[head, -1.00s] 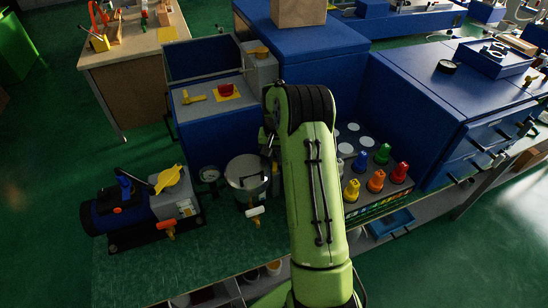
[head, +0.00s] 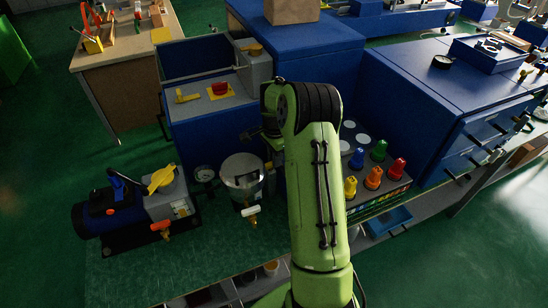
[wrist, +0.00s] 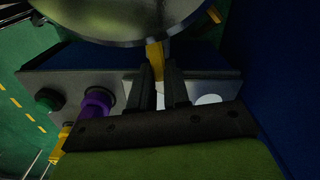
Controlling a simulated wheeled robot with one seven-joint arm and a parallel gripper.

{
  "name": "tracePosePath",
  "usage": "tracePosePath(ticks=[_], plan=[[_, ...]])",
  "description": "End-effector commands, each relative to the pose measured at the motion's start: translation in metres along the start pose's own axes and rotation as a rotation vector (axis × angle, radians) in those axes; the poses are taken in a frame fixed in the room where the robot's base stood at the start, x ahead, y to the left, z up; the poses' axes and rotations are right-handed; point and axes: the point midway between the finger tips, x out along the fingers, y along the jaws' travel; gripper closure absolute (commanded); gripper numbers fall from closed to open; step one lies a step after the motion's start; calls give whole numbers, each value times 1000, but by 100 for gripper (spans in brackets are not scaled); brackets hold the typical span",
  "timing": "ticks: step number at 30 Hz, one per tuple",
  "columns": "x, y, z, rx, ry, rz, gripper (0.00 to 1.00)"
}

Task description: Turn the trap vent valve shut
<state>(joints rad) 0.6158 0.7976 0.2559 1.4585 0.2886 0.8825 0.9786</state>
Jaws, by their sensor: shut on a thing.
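The trap is a round metal pot (head: 242,176) on the bench, left of my arm. A valve with a white and orange handle (head: 250,212) shows at its front. In the wrist view the underside or rim of a round metal vessel (wrist: 125,25) fills the top. A yellow lever-like piece (wrist: 154,58) by that vessel runs down between my fingers; I take it as the vent valve handle. My gripper (wrist: 159,78) is shut on this piece. In the head view my arm largely hides the fingers at the pot's right side.
A blue pump with a yellow-handled valve (head: 161,178) stands left of the pot, with a round gauge (head: 204,174) between them. A blue cabinet rises behind. Bare bench lies in front of the pot.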

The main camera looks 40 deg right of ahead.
Motion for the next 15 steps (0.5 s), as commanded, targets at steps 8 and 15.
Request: tracePosePath(ticks=[8, 15], plan=[[-1, 1, -1, 142, 2, -6, 100], [-2, 2, -1, 194, 3, -6, 100]])
